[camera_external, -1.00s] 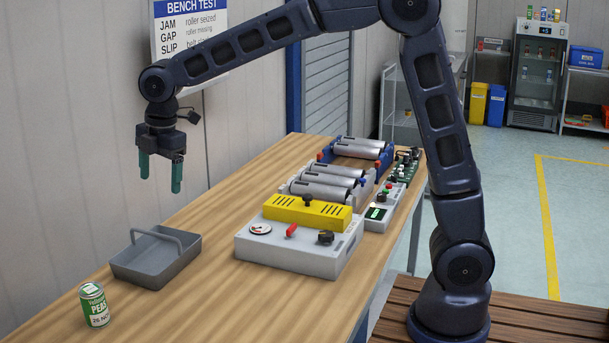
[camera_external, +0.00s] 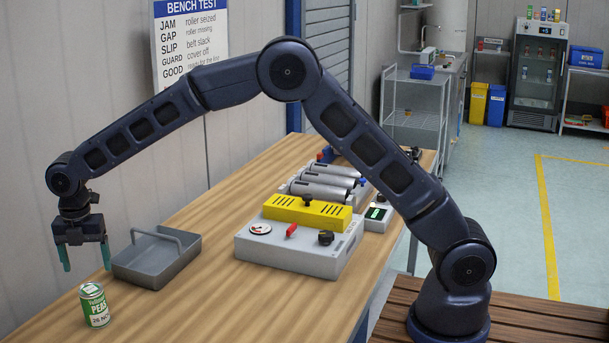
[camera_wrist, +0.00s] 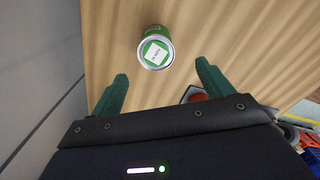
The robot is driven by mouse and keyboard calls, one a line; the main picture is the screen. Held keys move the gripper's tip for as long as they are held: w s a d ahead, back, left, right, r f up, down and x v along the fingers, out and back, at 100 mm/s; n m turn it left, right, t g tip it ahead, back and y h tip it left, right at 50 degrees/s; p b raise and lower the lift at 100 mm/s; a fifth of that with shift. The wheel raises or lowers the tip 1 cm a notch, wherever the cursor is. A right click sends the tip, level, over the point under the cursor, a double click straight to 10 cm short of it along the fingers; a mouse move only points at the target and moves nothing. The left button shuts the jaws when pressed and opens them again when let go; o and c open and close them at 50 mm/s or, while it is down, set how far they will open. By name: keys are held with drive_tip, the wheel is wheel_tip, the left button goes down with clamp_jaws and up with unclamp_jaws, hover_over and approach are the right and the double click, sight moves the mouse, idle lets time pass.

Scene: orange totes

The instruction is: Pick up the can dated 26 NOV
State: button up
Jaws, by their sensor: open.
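A green and white can labelled PEAS (camera_external: 95,307) stands upright on the wooden bench near its front left end. Its label reads "26 NO", the rest curving out of sight. In the wrist view the can (camera_wrist: 155,50) shows from above, ahead of the fingers and between their lines, with a white square label on its lid. My gripper (camera_external: 86,268) is open and empty, its green fingers pointing down, above and slightly left of the can. The open fingers also show in the wrist view (camera_wrist: 160,90), apart from the can.
A grey tray with a handle (camera_external: 155,270) sits just right of the gripper, close behind the can. A grey test box with a yellow cover (camera_external: 290,256) and metal rollers (camera_external: 320,190) stand farther right. Bare bench lies right of the can.

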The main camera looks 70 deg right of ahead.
sight(90, 288)
wheel_tip(90, 288, down, 6)
drive_tip(key=shift+r, duration=0.25)
drive_tip(key=shift+w+a+f, duration=0.1)
drive_tip(key=shift+w+f, duration=0.05)
drive_tip(key=shift+f, duration=1.1)
drive_tip(key=shift+w+f, duration=0.15)
drive_tip(key=shift+f, duration=1.1)
drive_tip(key=c, duration=1.3)
drive_tip(key=shift+r, duration=0.15)
